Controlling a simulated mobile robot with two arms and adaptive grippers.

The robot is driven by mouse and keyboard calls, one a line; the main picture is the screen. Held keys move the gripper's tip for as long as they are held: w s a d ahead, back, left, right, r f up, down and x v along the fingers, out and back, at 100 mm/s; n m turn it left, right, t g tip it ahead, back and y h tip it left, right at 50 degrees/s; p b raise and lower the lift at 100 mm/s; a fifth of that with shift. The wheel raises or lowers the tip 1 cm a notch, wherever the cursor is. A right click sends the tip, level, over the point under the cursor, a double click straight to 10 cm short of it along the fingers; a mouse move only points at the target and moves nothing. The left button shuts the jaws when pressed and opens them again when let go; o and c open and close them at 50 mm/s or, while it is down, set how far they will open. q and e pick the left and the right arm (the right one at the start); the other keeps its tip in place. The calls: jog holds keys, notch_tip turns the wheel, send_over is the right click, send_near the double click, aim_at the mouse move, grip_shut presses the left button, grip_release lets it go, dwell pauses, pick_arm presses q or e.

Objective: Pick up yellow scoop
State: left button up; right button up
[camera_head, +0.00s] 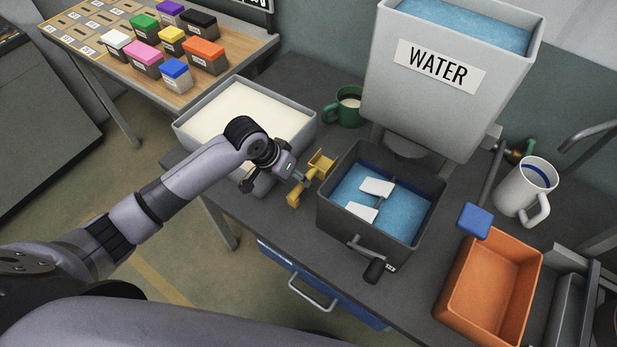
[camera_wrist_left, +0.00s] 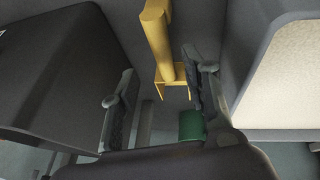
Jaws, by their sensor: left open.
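The yellow scoop (camera_head: 320,164) is on the dark bench, between the bin of pale material and the dark grey water-filled tub. My left gripper (camera_head: 298,178) is open, close beside the scoop. In the left wrist view, the yellow scoop (camera_wrist_left: 157,32) reaches down from the top edge, its lower end close to the finger on the right. My left gripper's fingers (camera_wrist_left: 155,95) are spread apart there, and nothing is clamped between them. Whether a finger touches the scoop cannot be told. My right gripper is not in view.
The dark tub (camera_head: 330,215) stands right of the scoop, the pale-filled bin (camera_head: 310,128) behind left. A green mug (camera_head: 340,112) is behind it. The WATER container (camera_head: 430,100), a white mug (camera_head: 524,186) and an orange bin (camera_head: 455,318) are farther right. Coloured boxes (camera_head: 172,75) fill the back-left table.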

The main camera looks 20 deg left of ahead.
aim_at(310, 178)
pick_arm(q)
jog(key=shift+p+x, duration=0.7)
jog(key=shift+x, duration=2.55)
jog(key=shift+a, duration=0.2)
jog(key=shift+c, duration=0.2)
grip_shut()
